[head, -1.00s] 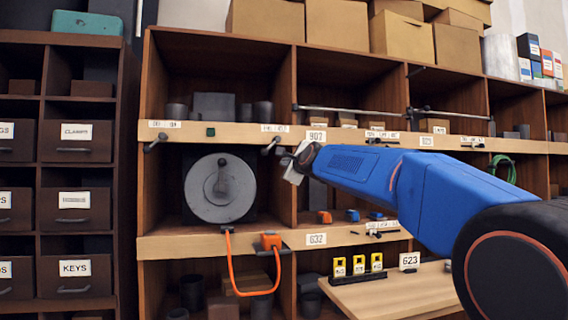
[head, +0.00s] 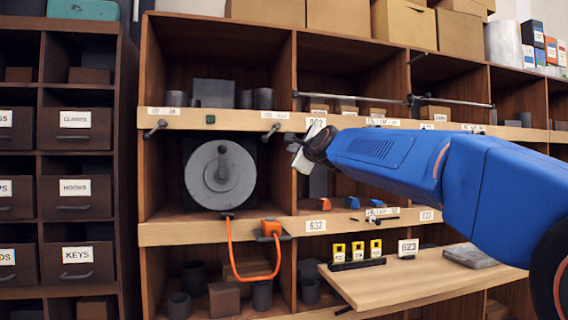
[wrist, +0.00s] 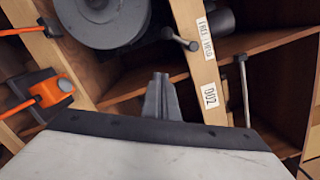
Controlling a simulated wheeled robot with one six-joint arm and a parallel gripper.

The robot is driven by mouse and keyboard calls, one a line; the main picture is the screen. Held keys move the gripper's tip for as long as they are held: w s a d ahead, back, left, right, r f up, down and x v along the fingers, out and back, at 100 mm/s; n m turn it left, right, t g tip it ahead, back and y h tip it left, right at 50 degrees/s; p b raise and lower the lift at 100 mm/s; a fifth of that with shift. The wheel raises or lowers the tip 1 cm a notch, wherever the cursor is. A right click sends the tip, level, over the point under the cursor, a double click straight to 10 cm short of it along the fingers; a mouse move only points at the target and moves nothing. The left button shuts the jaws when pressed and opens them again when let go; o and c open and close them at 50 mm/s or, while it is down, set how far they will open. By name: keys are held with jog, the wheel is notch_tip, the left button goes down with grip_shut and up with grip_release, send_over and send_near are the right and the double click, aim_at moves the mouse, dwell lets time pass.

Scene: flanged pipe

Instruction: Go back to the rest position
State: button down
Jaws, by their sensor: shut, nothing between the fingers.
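My blue arm reaches in from the right in the head view. My gripper (head: 298,158) is at its left end, in front of the upright between two shelf bays, to the right of the grey round flange. In the wrist view my gripper (wrist: 161,92) shows its two fingers together, with nothing between them. The grey flange (head: 205,184) is a disc with a dark handle at its middle, set in a dark square in the left bay. It also shows in the wrist view (wrist: 100,28), apart from the fingers.
Wooden shelving (head: 165,234) fills the front. An orange clamp-like part (head: 271,228) with a looped orange cable hangs at the shelf edge below the flange. A wooden board (head: 400,283) juts out at lower right. Rods (head: 380,102) run along the upper shelf edge. Drawers (head: 75,190) stand left.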

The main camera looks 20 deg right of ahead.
jog(key=s+d+f+n+g, duration=0.1)
jog(key=s+f+n+g, duration=0.3)
jog(key=s+f, duration=1.1)
jog(key=s+f+n+g, duration=0.5)
jog(key=s+f+n, duration=0.6)
jog(key=s+f, duration=0.5)
jog(key=s+d+f+n+g+h, duration=0.1)
jog(key=s+f+n+g, duration=0.3)
jog(key=s+f+n, duration=0.4)
jog(key=s+f, duration=0.3)
jog(key=f, duration=0.3)
jog(key=s+f, duration=0.4)
jog(key=f, duration=0.3)
jog(key=shift+s+d+f+g, duration=0.3)
